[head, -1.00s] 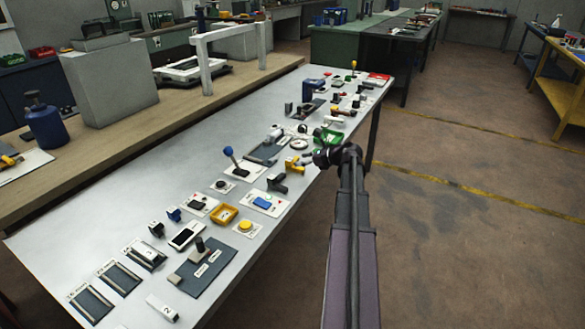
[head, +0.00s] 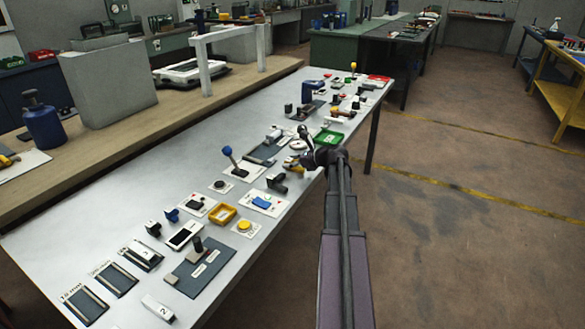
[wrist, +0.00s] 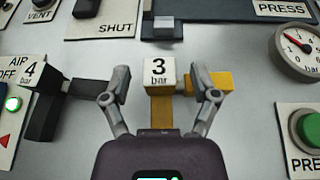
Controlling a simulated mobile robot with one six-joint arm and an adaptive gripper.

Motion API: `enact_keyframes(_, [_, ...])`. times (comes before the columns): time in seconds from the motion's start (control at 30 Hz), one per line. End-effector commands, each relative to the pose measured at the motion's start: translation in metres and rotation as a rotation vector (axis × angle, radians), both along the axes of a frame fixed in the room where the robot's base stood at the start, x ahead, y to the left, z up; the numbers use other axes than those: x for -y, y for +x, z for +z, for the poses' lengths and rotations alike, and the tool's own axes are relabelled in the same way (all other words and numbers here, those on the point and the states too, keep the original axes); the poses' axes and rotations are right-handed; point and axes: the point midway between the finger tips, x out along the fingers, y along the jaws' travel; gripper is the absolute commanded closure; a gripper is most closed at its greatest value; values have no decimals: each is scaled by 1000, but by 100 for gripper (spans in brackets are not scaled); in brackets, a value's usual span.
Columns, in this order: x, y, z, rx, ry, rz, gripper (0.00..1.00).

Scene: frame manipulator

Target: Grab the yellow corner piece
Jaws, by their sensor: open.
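The yellow corner piece (wrist: 162,115) lies on the table in the wrist view, with one arm pointing toward me and another toward the right. A white block marked "3 bar" (wrist: 159,72) sits at its corner. My gripper (wrist: 161,84) is open, with one finger left of the white block and the other to its right, overlapping the right yellow arm. I cannot tell the height of the fingertips above the table. In the head view the yellow piece (head: 291,161) is partly hidden by my gripper (head: 303,151).
A black corner piece marked "4 bar" (wrist: 43,112) lies just left. A pressure gauge (wrist: 299,48) and a green button (wrist: 311,128) are to the right. Panels marked SHUT (wrist: 113,27) and PRESS (wrist: 283,8) lie beyond. The table (head: 110,225) carries many other parts.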

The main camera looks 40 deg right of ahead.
Motion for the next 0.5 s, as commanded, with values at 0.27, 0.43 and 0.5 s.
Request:
enact_keyframes(0.27, [0, 0, 0, 0, 0, 0, 23])
enact_keyframes(0.43, [0, 0, 0, 0, 0, 0, 58])
enact_keyframes(0.5, [0, 0, 0, 0, 0, 0, 79])
